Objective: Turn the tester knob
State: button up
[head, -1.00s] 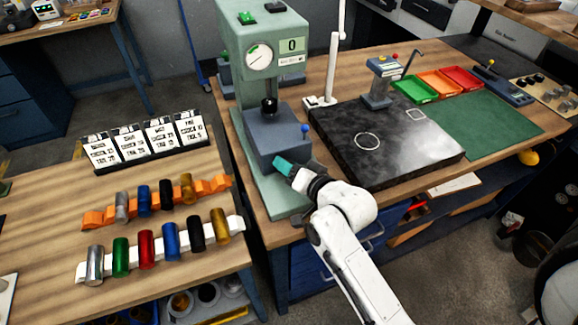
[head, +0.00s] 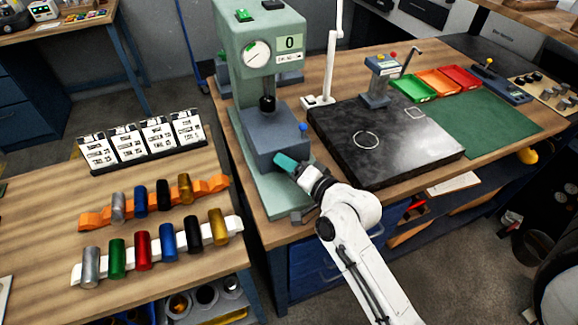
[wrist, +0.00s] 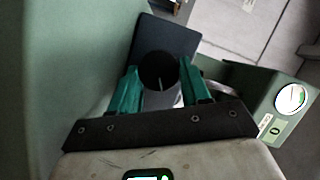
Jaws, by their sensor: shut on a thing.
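The tester is a green machine (head: 258,35) with a round dial and a "0" label, standing at the left end of the bench. Its knob (wrist: 157,66) is dark and round with a pale line, on the face of the blue-grey block (head: 276,132). In the head view my gripper hides the knob. My gripper (head: 279,160) has teal fingers and meets the block's front. In the wrist view its fingers (wrist: 158,78) stand on either side of the knob, shut on it.
A black stone plate (head: 385,145) lies right of the tester, with a small stand (head: 381,85) on it. Green, orange and red trays (head: 415,90) are behind. At left, a table carries coloured cylinders (head: 143,250) on racks and a row of cards (head: 130,145).

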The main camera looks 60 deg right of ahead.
jog(key=o, duration=1)
jog(key=b+v, duration=0.2)
jog(key=v, duration=0.7)
jog(key=shift+s+a+f, duration=0.1)
jog(key=shift+s, duration=0.15)
jog(key=shift+s+a+r+b, duration=0.15)
jog(key=shift+s+r+b, duration=0.15)
jog(key=shift+s, duration=0.3)
